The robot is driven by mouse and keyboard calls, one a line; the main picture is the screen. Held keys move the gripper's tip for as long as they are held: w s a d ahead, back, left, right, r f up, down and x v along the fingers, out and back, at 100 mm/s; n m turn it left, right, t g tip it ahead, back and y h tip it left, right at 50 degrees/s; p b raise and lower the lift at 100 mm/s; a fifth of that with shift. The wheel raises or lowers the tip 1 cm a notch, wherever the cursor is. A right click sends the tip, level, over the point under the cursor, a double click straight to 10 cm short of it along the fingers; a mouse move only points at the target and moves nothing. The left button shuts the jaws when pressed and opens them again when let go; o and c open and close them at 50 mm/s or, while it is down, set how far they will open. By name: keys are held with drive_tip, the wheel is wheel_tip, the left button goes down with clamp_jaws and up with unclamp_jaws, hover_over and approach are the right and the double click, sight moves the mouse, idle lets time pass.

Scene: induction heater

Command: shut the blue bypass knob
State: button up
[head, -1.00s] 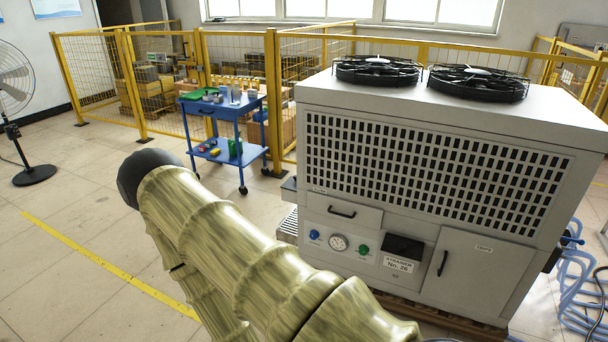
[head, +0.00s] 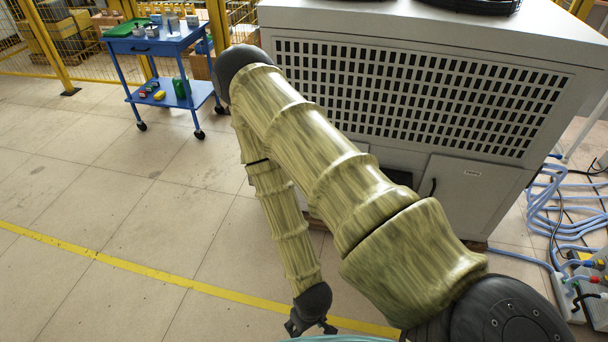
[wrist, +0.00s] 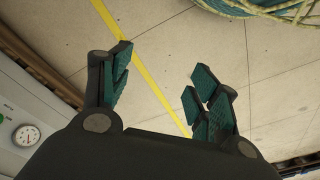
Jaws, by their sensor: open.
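The blue bypass knob is not visible in either present view; in the head view my own arm covers the part of the grey cabinet (head: 470,200) where the knob's panel lies. The wrist view shows the cabinet's front (wrist: 12,95) tilted at the left edge, with the round white gauge (wrist: 26,135) on it. My gripper (wrist: 157,80) is open and empty, its teal-padded fingers apart over the bare floor. It also shows at the bottom of the head view (head: 312,326), hanging low and clear of the cabinet.
A blue trolley (head: 160,45) with small items stands at the back left before yellow fencing (head: 215,40). Light-blue hoses (head: 560,215) lie at the right of the cabinet. A yellow line (head: 150,277) crosses the floor. The floor at left is free.

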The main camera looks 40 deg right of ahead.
drive_tip(key=w+f+m+t+b, duration=0.1)
drive_tip(key=w+f+t+b, duration=0.1)
drive_tip(key=w+f+b, duration=0.55)
drive_tip(key=w+f+t+b, duration=0.25)
drive_tip(key=w+f, duration=0.25)
drive_tip(key=w, duration=0.6)
drive_tip(key=w+d+f+m+t+h+b, duration=0.1)
drive_tip(key=w+d+f+t+b, duration=0.2)
drive_tip(key=w, duration=0.5)
drive_tip(key=w+d+f+m+t+h+b, duration=0.1)
drive_tip(key=w+f+m+t+b, duration=0.1)
drive_tip(key=w+b, duration=0.5)
drive_tip(key=w+d+m+t+h+b, duration=0.1)
drive_tip(key=w+d+m+h+b, duration=0.2)
drive_tip(key=w+d+b, duration=0.7)
drive_tip(key=w+d+m+t+h+b, duration=0.1)
drive_tip(key=w+d+m+h+b, duration=0.3)
drive_tip(key=w+d, duration=1.4)
drive_tip(key=shift+w+d+r+h+b, duration=0.3)
drive_tip(key=shift+d+h+b, duration=1.7)
drive_tip(key=shift+d+b, duration=1.15)
drive_tip(key=shift+a+b, duration=0.35)
drive_tip(key=shift+c, duration=0.2)
drive_tip(key=c, duration=1)
